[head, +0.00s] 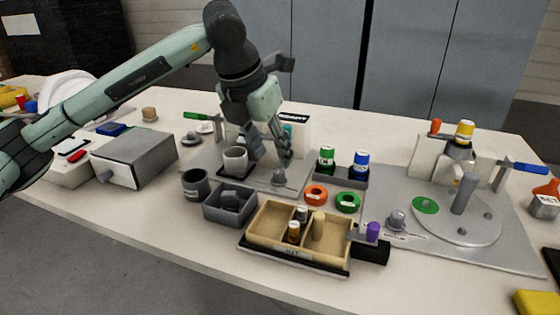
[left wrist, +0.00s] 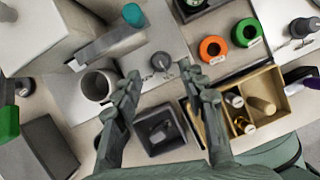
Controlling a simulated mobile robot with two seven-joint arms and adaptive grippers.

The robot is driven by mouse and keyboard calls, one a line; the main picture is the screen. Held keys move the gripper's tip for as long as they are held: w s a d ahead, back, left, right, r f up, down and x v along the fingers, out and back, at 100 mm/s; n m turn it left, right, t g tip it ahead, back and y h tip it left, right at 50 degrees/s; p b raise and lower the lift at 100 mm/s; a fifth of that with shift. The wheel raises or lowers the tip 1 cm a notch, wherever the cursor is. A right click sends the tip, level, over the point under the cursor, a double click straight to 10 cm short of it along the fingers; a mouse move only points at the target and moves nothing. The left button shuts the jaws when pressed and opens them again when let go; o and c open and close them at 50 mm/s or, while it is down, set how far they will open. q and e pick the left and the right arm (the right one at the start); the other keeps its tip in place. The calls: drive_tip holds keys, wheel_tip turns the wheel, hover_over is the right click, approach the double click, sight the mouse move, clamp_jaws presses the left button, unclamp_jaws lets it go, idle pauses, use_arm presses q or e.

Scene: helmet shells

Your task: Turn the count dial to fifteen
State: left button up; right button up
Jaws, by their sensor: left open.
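A small grey knob (head: 280,178) stands on a grey plate in the middle of the table. It also shows in the left wrist view (left wrist: 160,64), with small dark marks on the plate beside it. A similar knob (head: 398,219) with marks around it stands farther right. No label shows which one is the count dial, and the settings are too small to read. My left gripper (head: 271,160) is open and empty, pointing down close to the first knob. In the left wrist view its fingertips (left wrist: 163,78) are apart, with that knob between and just beyond them. My right gripper is out of view.
A grey cup (head: 235,159) stands close left of the gripper. A dark bin (head: 229,214) and a tan divided tray (head: 265,232) lie in front. Orange (head: 316,194) and green (head: 348,202) rings lie to the right. A white box (head: 297,138) stands behind.

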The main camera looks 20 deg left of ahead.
sight(279, 171)
use_arm(q)
drive_tip(key=shift+x, duration=2.75)
clamp_jaws()
